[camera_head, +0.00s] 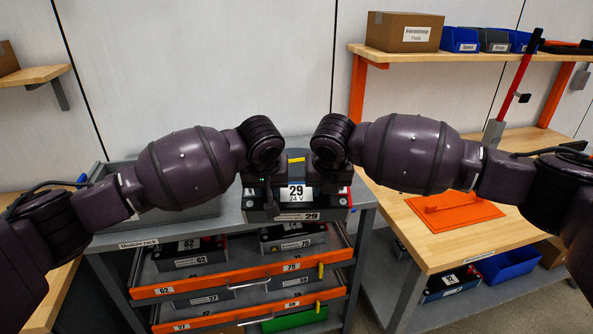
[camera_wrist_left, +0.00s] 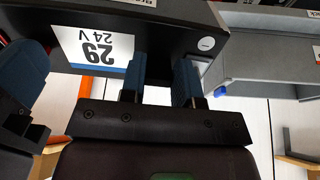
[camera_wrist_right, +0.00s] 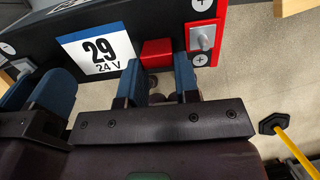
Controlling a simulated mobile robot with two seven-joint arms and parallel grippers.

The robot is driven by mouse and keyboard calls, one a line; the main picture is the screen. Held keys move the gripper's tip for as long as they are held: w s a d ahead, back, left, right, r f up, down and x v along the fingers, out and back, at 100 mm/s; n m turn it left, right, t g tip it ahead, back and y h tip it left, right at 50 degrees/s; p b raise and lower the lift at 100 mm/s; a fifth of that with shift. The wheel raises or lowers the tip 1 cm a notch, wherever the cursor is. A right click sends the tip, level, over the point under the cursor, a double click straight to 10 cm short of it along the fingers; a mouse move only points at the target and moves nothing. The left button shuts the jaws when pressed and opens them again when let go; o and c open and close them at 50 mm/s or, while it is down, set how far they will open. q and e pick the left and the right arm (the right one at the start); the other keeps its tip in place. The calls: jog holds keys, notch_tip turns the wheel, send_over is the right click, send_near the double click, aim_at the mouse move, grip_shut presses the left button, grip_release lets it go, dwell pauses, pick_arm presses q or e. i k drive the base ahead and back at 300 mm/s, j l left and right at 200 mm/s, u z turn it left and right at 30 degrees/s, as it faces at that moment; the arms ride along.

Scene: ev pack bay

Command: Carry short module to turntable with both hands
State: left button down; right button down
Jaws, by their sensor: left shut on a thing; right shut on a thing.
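The short module is a dark box with a white "29 24 V" label (camera_head: 296,193). It is in front of me at the top of the module rack. My left gripper (camera_head: 268,190) is shut on its left part and my right gripper (camera_head: 330,185) on its right part. The left wrist view shows the label (camera_wrist_left: 93,50) beside the blue fingers. The right wrist view shows the label (camera_wrist_right: 96,50), a red block (camera_wrist_right: 156,53) by the fingers and a red terminal (camera_wrist_right: 203,38). The wrists hide much of the module. I cannot make out a turntable for certain.
The module rack (camera_head: 231,227) has orange-fronted drawers (camera_head: 240,279) holding other modules. A wooden bench (camera_head: 425,255) stands at right with an orange plate (camera_head: 455,212) and a red-handled post (camera_head: 515,90). A shelf above it holds a cardboard box (camera_head: 404,32) and blue bins (camera_head: 460,39).

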aim_at(296, 168)
jog(key=i, duration=1)
